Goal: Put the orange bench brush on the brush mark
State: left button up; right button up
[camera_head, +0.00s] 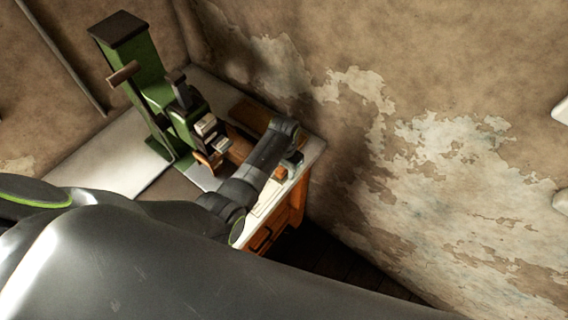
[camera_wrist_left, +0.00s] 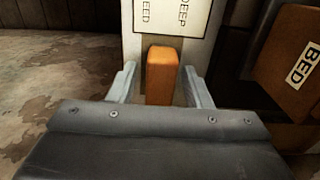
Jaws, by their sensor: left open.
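The orange bench brush (camera_wrist_left: 162,72) shows in the left wrist view as an upright orange block between my left gripper's fingers (camera_wrist_left: 160,80). In the head view a small orange patch (camera_head: 281,173), likely the same brush, sits near the right end of the bench. My left gripper (camera_head: 293,161) is open around the brush, with a finger on each side; I cannot tell whether either touches it. The brush's lower part is hidden by the gripper body. I cannot make out the brush mark. My right gripper is not in view.
A green press (camera_head: 145,75) stands on the bench, left of my left gripper. A white plate with printed words (camera_wrist_left: 170,18) lies beyond the brush. A peeling wall (camera_head: 400,130) rises behind the bench.

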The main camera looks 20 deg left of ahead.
pick_arm(q)
notch_tip(320, 180, up, 12)
jog(key=shift+r, duration=0.15)
dwell(0.4)
dwell(0.5)
